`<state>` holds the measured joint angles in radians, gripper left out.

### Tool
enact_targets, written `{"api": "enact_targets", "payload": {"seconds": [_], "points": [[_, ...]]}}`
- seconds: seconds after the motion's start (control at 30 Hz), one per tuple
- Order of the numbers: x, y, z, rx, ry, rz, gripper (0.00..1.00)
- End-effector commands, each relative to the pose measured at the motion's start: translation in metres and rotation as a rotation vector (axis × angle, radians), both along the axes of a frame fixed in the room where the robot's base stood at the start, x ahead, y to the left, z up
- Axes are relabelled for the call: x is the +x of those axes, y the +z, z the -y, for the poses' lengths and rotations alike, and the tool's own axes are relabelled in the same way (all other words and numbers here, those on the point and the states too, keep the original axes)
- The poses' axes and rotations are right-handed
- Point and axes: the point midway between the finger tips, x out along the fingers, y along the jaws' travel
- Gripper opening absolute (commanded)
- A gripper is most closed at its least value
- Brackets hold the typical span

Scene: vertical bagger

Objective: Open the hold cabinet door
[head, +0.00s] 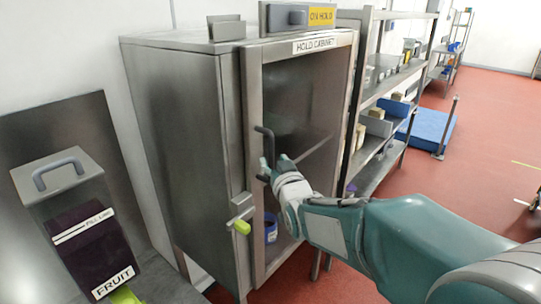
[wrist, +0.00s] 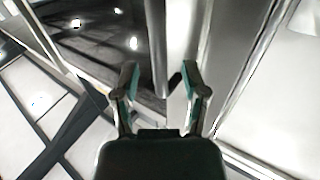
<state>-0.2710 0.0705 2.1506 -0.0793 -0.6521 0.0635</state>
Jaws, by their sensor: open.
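The hold cabinet (head: 180,120) is a steel cabinet with a glazed door (head: 252,85) under a HOLD CABINET label (head: 315,45). The door looks closed or nearly so; I cannot tell if a small gap shows. A dark upright bar handle (head: 265,140) is on the door's left frame. My gripper (head: 268,170) is open at the handle's lower end. In the wrist view, a grey bar, apparently the handle (wrist: 160,55), runs between the open fingers (wrist: 160,88); contact is unclear. A green-tipped lever (head: 240,226) sits lower on the cabinet's front left edge.
A blue container (head: 270,228) shows behind the glass. A FRUIT bin (head: 95,235) stands at the left. Steel shelving (head: 385,90) stands right of the cabinet.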

Motion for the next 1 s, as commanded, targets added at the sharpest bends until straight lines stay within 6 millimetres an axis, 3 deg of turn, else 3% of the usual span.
{"api": "enact_targets", "payload": {"seconds": [0.2, 0.57, 0.7, 1.0], "points": [[0.026, 0.000, -0.009, 0.000, 0.000, 0.000, 0.57], [0.032, 0.000, -0.010, 0.000, 0.000, 0.000, 0.57], [0.032, 0.000, -0.010, 0.000, 0.000, 0.000, 0.00], [0.032, 0.000, -0.011, -0.001, 0.000, 0.000, 0.00]]}}
